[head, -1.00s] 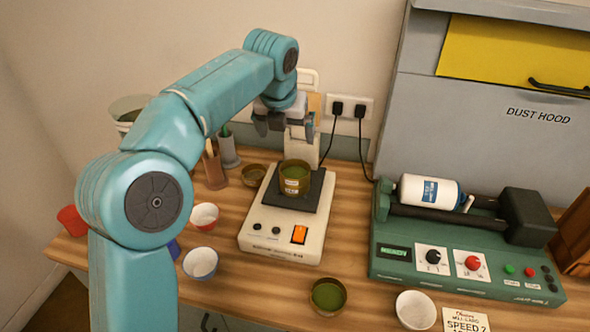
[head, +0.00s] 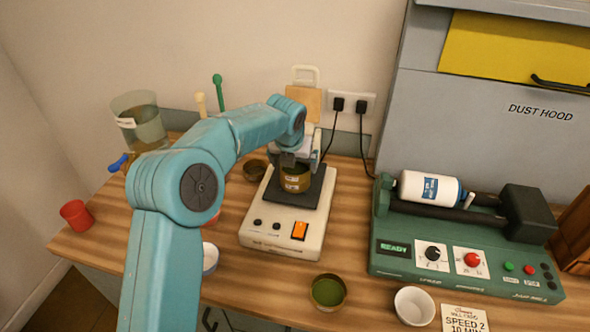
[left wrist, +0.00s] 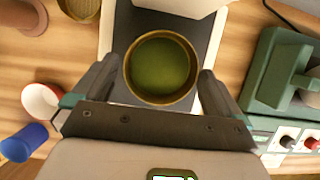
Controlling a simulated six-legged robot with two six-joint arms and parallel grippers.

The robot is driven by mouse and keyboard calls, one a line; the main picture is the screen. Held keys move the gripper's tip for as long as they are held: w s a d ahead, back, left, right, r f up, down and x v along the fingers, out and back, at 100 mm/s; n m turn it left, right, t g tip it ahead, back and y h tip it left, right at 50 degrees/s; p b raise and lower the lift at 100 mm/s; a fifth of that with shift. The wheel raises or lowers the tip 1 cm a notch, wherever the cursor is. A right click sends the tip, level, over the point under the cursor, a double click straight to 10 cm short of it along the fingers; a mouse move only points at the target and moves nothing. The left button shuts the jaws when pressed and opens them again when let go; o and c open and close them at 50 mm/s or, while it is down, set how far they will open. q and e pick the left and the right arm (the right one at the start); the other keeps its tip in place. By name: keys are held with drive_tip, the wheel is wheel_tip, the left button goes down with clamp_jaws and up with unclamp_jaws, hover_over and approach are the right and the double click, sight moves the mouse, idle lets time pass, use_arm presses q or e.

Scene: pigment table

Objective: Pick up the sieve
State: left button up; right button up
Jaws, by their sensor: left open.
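The sieve (head: 295,181), a round brass vessel with a pale label and green inside, sits upright on the black top plate of the white machine. It also shows from above in the left wrist view (left wrist: 161,70). My left gripper (head: 287,160) is pointing down at the sieve. In the left wrist view its fingers (left wrist: 161,78) are open, one on each side of the sieve. Whether they touch it cannot be told. My right gripper is not in view.
The white machine (head: 270,228) has an orange switch. A brass bowl of green (head: 328,291) and a white bowl (head: 414,305) stand in front. Another brass vessel (head: 254,170) is behind left. The green roller machine (head: 460,262) fills the right side.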

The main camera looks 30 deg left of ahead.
use_arm(q)
drive_tip(key=shift+w+f, duration=0.35)
drive_tip(key=shift+f, duration=0.1)
drive_tip(key=shift+s+r, duration=0.1)
drive_tip(key=shift+s, duration=0.1)
drive_tip(key=shift+c, duration=0.9)
drive_tip(key=c, duration=0.5)
drive_tip(key=shift+c, duration=0.8)
drive_tip(key=shift+w+r, duration=0.1)
drive_tip(key=shift+r, duration=0.15)
wheel_tip(320, 180, up, 10)
drive_tip(key=p, duration=0.1)
wheel_tip(320, 180, up, 10)
drive_tip(key=f+p, duration=0.1)
drive_tip(key=p, duration=0.4)
hover_over(295, 173)
drive_tip(key=shift+r, duration=0.25)
